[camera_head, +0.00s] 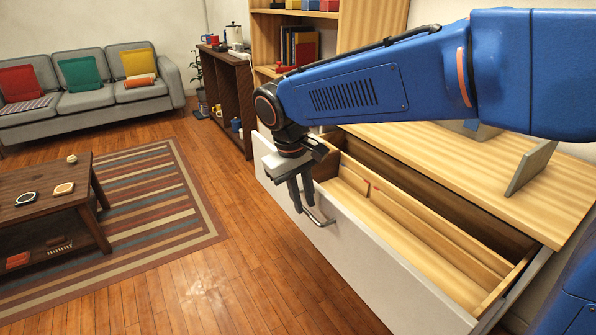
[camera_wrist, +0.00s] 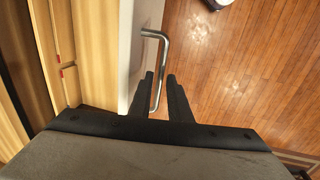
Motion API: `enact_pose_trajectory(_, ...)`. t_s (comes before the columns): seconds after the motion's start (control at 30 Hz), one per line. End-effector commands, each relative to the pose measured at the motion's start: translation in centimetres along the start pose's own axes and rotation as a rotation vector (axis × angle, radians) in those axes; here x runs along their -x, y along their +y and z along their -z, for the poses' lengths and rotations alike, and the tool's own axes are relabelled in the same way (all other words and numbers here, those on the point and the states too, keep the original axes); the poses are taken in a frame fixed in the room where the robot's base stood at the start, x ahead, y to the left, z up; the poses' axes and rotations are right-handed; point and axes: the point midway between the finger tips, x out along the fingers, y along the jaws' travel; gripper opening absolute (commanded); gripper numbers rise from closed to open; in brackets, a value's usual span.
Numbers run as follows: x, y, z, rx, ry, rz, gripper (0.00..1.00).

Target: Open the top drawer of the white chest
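The white chest has a wooden top (camera_head: 440,165), and its top drawer is pulled well out. The drawer's white front (camera_head: 375,265) faces the lower left, and its wooden inside (camera_head: 400,225) shows from above. A curved metal handle (camera_head: 324,221) is on the front; it also shows in the wrist view (camera_wrist: 163,58). My gripper (camera_head: 302,208) points down at the handle's far end. In the wrist view, my two dark fingers (camera_wrist: 160,76) are apart, with the lower part of the handle bar in the gap between them. A slim gap shows beside the bar; firm contact is not visible.
A grey upright panel (camera_head: 530,168) stands on the chest top. A wooden shelf unit (camera_head: 262,40) and a dark cabinet (camera_head: 230,90) are behind. A low table (camera_head: 50,205) stands on a striped rug (camera_head: 150,215). Bare wooden floor (camera_head: 215,290) lies before the drawer.

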Motion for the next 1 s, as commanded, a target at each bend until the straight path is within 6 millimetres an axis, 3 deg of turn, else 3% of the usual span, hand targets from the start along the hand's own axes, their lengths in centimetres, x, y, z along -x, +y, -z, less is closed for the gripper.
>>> enact_pose_trajectory(0.7,13.5,0.0,0.1,0.000,0.004,0.001,0.17)
enact_pose_trajectory(1.0,16.3,0.0,0.0,0.000,0.002,0.001,0.17)
